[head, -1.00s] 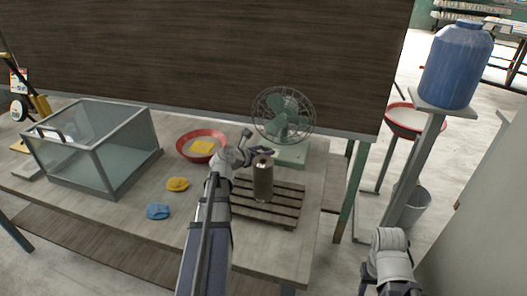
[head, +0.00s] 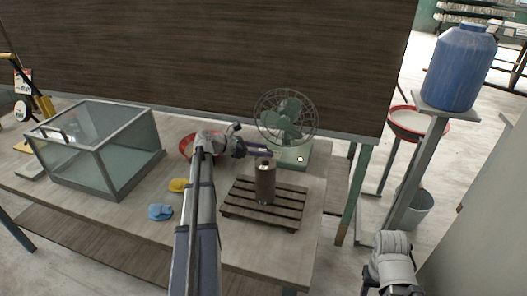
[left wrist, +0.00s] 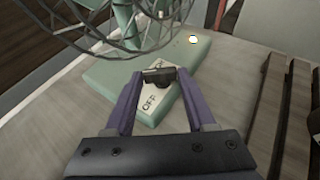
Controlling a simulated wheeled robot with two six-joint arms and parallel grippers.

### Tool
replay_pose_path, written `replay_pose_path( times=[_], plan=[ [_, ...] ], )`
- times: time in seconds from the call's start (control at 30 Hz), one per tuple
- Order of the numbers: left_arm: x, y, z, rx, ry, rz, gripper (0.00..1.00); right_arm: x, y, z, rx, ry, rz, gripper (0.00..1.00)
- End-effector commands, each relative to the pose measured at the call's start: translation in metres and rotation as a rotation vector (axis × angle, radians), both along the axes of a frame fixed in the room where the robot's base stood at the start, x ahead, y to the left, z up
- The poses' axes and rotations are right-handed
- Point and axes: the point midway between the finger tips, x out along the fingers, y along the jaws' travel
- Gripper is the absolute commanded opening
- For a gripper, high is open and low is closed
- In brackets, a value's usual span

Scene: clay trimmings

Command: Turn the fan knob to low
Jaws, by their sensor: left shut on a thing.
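The green fan (head: 286,116) stands at the back of the table on a pale green base (head: 293,155). In the left wrist view the base (left wrist: 110,72) carries a light plate (left wrist: 152,97) marked OFF. My left gripper (head: 266,153) is at the front of the base, shut on the dark fan knob (left wrist: 159,76), which sits between its fingertips. The knob's pointer direction is hard to read, and other plate marks are hidden. A small light (head: 300,159) glows on the base, also in the left wrist view (left wrist: 193,39). My right gripper (head: 369,278) is low at right, its jaws unclear.
A brown canister (head: 265,183) stands on a slatted wooden rack (head: 240,205) just in front of the fan. A red bowl (head: 185,147) is partly behind my left arm. Yellow (head: 178,185) and blue (head: 160,212) lumps and a glass case (head: 70,160) are left.

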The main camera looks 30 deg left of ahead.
Motion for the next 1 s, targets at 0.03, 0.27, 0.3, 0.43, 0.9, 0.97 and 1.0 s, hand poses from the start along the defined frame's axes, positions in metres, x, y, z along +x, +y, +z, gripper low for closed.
replay_pose_path(
  times=[0.03,0.27,0.3,0.43,0.9,0.97,1.0],
  plan=[
    [0.0009,0.0012,-0.0005,0.002,0.001,-0.008,0.00,0.0000,0.0000,-0.0001,0.000,0.000,0.000,0.50],
    [0.0002,0.0005,-0.0006,0.002,0.001,-0.025,0.00,0.0000,0.0000,-0.0001,0.000,0.000,0.000,0.50],
    [0.0001,0.0004,-0.0007,0.003,0.001,-0.025,0.00,0.0000,0.0000,-0.0001,0.000,0.000,0.000,0.50],
    [0.0000,0.0003,-0.0007,0.003,0.002,-0.024,0.00,0.0000,0.0000,-0.0001,0.000,0.000,0.000,0.50],
    [0.0003,0.0003,-0.0004,0.001,0.001,-0.024,0.85,0.0000,0.0000,-0.0001,0.000,0.000,0.000,0.50],
    [0.0004,0.0003,-0.0004,0.001,0.001,-0.023,0.85,0.0000,0.0000,-0.0001,0.000,0.000,0.000,0.50],
    [0.0004,0.0003,-0.0003,0.001,0.001,-0.023,0.85,0.0000,0.0000,0.0000,0.000,0.000,0.000,0.50]
  ],
)
